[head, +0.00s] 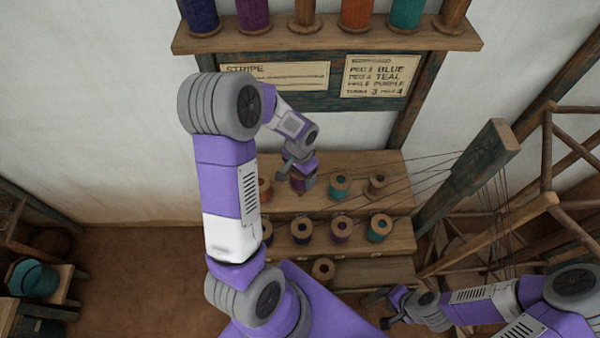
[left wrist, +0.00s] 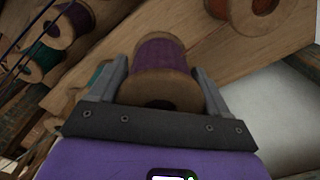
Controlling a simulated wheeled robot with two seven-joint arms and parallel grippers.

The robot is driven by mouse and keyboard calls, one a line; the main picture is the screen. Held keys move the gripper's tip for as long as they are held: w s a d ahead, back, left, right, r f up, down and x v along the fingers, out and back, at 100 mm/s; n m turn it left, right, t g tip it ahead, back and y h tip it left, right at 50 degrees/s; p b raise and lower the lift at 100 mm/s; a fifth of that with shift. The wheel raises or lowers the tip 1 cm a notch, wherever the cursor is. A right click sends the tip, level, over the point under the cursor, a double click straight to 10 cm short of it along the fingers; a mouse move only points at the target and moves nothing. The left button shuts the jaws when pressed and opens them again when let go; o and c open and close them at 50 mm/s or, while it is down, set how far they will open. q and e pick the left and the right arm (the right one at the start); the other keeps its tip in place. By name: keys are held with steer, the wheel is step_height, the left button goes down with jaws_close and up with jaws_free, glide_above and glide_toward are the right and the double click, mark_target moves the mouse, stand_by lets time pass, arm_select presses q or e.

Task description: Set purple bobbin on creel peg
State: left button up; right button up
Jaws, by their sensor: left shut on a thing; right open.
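My left gripper (left wrist: 163,82) is shut on a purple bobbin (left wrist: 160,54), with one finger on each side of it. In the head view this left gripper (head: 299,170) is over the top tier of the stepped wooden creel (head: 315,202), with the purple bobbin (head: 298,184) partly hidden under it. I cannot tell whether the bobbin touches the tier or sits on a peg. My right gripper (head: 392,308) is open and empty at the lower right, apart from the creel.
On the top tier, an orange bobbin (head: 264,190) is left of the held one and a teal bobbin (head: 339,186) right. The middle tier holds several bobbins, including another purple one (head: 341,229). A wall shelf (head: 330,40) and written cards (head: 376,76) are above; threads run right.

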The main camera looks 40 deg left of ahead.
arm_select(q)
step_height(320, 180, down, 2)
steer(key=shift+w+f+b, duration=0.1)
steer(key=shift+f+b, duration=0.05)
steer(key=shift+b, duration=0.55)
steer(key=shift+f+b, duration=2.05)
steer(key=shift+f, duration=0.25)
steer(key=o, duration=1.1)
steer(key=shift+r, duration=0.15)
steer(key=shift+r+p, duration=2.65)
steer(key=shift+r, duration=0.8)
steer(key=shift+f, duration=0.1)
